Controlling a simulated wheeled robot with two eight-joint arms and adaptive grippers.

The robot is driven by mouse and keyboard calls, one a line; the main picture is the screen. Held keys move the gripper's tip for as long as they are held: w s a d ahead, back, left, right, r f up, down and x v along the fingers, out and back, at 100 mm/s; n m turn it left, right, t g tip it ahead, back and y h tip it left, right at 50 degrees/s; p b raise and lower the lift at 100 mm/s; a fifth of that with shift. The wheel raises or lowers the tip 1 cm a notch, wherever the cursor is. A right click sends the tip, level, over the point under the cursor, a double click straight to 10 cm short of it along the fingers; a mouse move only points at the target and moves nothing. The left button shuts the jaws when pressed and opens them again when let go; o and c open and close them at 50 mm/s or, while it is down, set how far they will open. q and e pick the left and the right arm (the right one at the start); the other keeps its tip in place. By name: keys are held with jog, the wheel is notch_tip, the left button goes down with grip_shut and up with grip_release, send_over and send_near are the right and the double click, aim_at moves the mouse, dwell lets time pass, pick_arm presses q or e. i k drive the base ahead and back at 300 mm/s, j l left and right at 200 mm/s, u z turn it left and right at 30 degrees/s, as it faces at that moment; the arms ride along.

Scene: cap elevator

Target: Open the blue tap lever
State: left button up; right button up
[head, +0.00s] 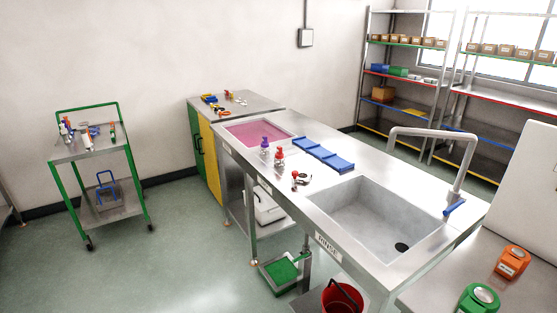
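The tap's square spout arches left over the sink basin (365,215). The lever slants up to the right. No water stream shows under the spout. Neither of my grippers is in the head view.
The steel counter (385,170) holds blue trays (323,154), a purple bottle (265,145) and a red bottle (279,158). Orange (512,262) and green (479,298) devices lie at the lower right. A red bucket (341,298) stands below. A green trolley (90,148) stands left; floor between is clear.

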aim_at(462, 200)
jog(key=z, duration=1.35)
